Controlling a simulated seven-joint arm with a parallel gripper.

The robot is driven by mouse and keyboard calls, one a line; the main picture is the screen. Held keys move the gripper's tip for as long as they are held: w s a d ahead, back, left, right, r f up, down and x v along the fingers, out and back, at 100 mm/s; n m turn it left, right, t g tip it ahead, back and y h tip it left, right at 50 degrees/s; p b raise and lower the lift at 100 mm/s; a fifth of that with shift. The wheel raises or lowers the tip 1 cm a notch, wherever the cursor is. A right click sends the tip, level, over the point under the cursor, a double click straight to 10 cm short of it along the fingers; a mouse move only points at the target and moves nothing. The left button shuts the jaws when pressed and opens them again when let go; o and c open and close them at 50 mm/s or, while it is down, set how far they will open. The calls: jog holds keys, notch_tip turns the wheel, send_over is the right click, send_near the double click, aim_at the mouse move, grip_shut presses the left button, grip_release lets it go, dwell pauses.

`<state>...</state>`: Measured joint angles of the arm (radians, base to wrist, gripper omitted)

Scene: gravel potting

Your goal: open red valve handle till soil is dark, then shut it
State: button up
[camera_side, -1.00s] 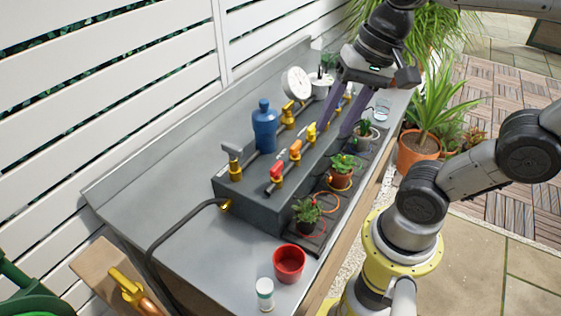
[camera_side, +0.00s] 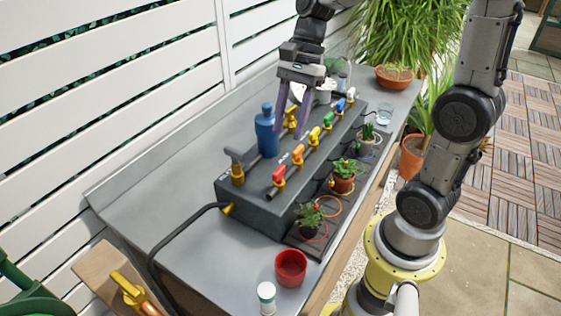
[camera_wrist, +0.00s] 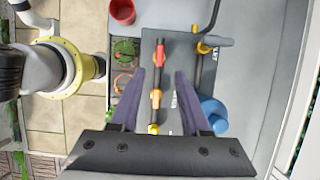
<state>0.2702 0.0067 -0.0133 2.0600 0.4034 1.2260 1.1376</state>
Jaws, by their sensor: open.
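The red valve handle (camera_side: 279,174) sits on a brass valve at the near end of the grey manifold box (camera_side: 250,207). It also shows in the wrist view (camera_wrist: 160,56), lying along the pipe. My gripper (camera_side: 291,129) is open and empty above the manifold, near the blue bottle. The nearest potted plant (camera_side: 308,212) stands in a dark pot beside the manifold. Its leaves cover most of the soil, so I cannot tell how dark it is.
Orange (camera_side: 298,153), yellow (camera_side: 314,135) and other coloured handles follow along the pipe. A blue bottle (camera_side: 265,132) and a grey-handled brass valve (camera_side: 236,168) stand close by. A red pot (camera_side: 291,267) and white bottle (camera_side: 266,298) are in front. The bench's left side is clear.

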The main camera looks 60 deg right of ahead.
aim_at(279, 169)
jog(key=x, duration=0.9)
jog(key=shift+c, duration=0.2)
grip_shut()
